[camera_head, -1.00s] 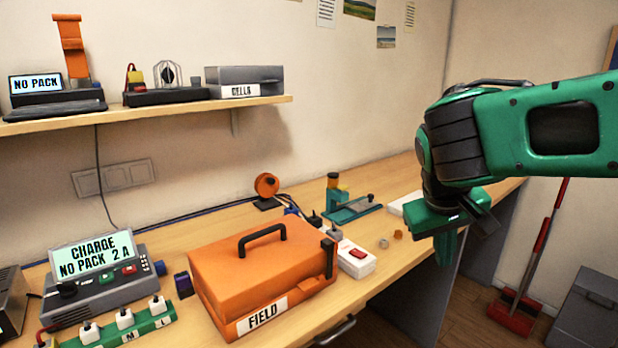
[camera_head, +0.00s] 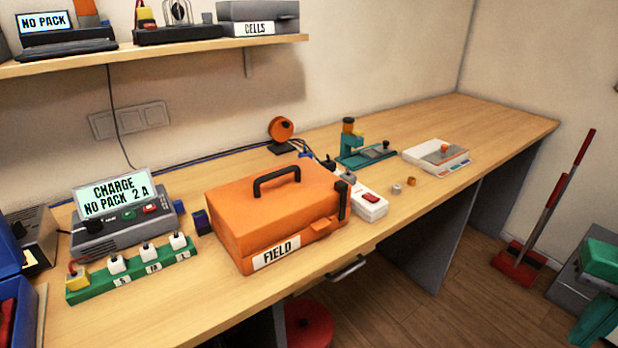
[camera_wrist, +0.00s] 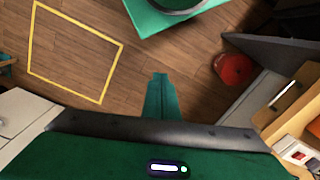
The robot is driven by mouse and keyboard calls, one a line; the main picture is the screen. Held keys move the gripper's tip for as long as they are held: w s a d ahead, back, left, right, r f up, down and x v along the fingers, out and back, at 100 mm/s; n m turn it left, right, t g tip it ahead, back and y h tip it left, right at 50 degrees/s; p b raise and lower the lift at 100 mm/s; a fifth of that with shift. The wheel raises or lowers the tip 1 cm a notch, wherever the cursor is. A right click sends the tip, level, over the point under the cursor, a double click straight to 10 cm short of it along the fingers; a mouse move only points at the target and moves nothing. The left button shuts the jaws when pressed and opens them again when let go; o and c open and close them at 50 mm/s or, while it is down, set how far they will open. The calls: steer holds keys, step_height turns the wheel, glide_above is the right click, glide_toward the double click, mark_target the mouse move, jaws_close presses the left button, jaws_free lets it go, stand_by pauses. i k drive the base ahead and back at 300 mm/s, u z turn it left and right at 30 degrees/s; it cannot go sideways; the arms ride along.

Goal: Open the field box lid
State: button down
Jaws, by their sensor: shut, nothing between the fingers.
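The orange field box (camera_head: 265,215) stands on the workbench with its lid (camera_head: 235,197) closed. A black carry handle (camera_head: 276,180) arches over the lid. The front carries a white FIELD label (camera_head: 276,252) and an orange latch-like tab (camera_head: 322,227). A black upright piece (camera_head: 343,200) sits at its right corner. My gripper (camera_wrist: 160,78) shows in the wrist view with its green fingers together, empty, above the wooden floor and well away from the box. In the head view only green parts of my arm appear at the lower right edge; the fingertips are not clear there.
A white power strip (camera_head: 369,205) lies close to the box's right side. A charger (camera_head: 120,222) and a green socket strip (camera_head: 130,268) stand to its left. A teal press (camera_head: 360,150) and scale (camera_head: 436,157) stand farther right. A red round bin (camera_wrist: 233,69) is on the floor.

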mark_target(254, 212)
steer(key=z, duration=2.45)
steer(key=k, duration=0.65)
steer(key=u, duration=3.05)
